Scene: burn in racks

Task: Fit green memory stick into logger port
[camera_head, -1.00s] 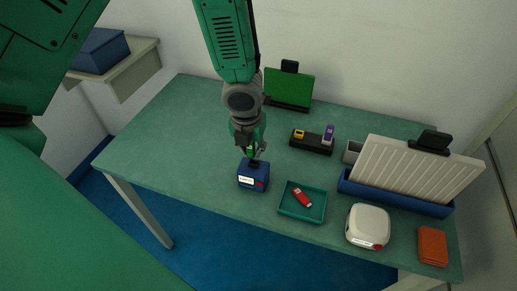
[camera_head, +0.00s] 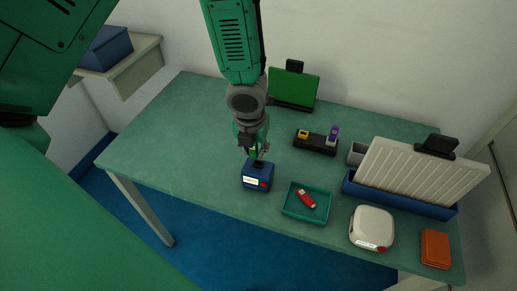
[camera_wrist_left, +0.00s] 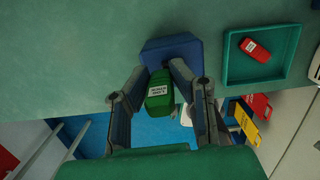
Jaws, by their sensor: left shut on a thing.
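The green memory stick (camera_wrist_left: 160,92) with a white label is between the fingers of my left gripper (camera_head: 255,155), which is shut on it. The left gripper also shows in the left wrist view (camera_wrist_left: 158,85). The logger is a blue box (camera_head: 257,178) with a white label and a red mark on its front, and it stands on the table directly below the gripper. In the left wrist view the blue box (camera_wrist_left: 172,46) lies just beyond the fingertips. Its port is hidden, and I cannot tell whether the stick touches it. My right gripper is not in view.
A teal tray (camera_head: 288,212) with a red stick (camera_head: 306,198) is right of the logger. A black holder (camera_head: 315,146) with a yellow and a purple stick stands behind. A white rounded device (camera_head: 371,228), an orange box (camera_head: 435,248) and a blue rack (camera_head: 400,199) are farther right. The table's left side is clear.

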